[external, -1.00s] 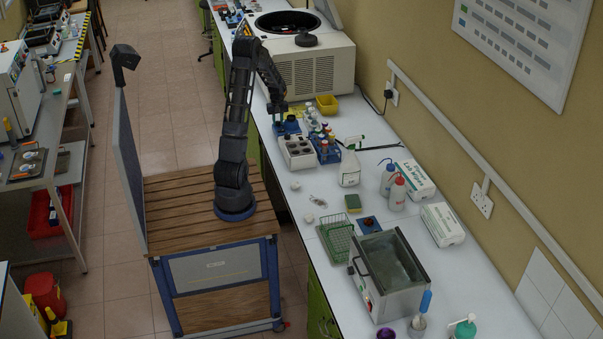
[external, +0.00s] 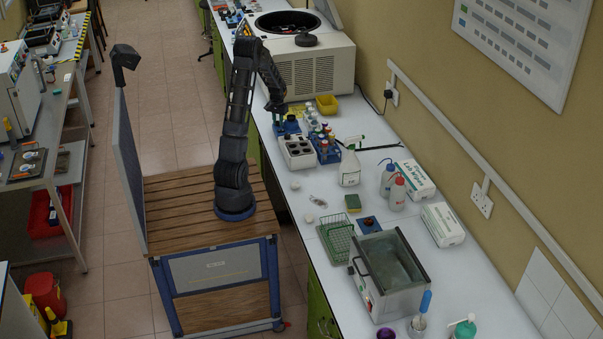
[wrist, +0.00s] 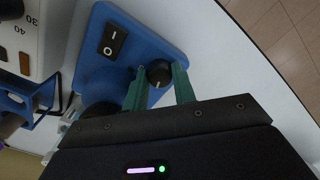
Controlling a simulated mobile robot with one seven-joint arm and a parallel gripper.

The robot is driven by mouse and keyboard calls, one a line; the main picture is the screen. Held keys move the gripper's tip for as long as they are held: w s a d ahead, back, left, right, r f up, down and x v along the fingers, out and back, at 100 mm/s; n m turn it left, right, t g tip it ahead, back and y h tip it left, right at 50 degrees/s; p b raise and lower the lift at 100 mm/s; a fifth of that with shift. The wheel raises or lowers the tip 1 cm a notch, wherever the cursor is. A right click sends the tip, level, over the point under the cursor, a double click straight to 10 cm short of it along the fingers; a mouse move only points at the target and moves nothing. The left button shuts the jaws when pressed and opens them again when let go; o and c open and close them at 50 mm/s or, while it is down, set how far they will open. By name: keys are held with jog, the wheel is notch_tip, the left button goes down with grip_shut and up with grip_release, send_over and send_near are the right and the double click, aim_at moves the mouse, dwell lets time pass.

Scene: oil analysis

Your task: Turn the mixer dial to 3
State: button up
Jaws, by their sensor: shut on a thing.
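The mixer (external: 291,127) is a small blue unit on the white bench, partly behind my gripper (external: 279,110) in the external view. In the wrist view, its blue body (wrist: 98,72) carries a black rocker switch (wrist: 112,40) and a small black round dial (wrist: 159,73) with a pale pointer mark. My gripper (wrist: 160,76) has its green fingers on either side of the dial, shut on it. I cannot read any numbers around the dial. A black round part of the mixer (wrist: 98,114) is partly hidden behind my gripper.
A white block with round wells (external: 298,152) stands close in front of the mixer. A blue rack of bottles (external: 326,150) is to the right. A large centrifuge (external: 310,75) stands behind. The bench edge and floor (wrist: 285,40) lie close by in the wrist view.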

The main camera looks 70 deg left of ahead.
aim_at(278, 122)
jog(key=m, duration=1.4)
jog(key=shift+m, duration=0.3)
dwell(0.4)
jog(key=o, duration=0.7)
jog(key=shift+r, duration=0.15)
notch_tip(278, 122, up, 10)
jog(key=shift+r, duration=0.25)
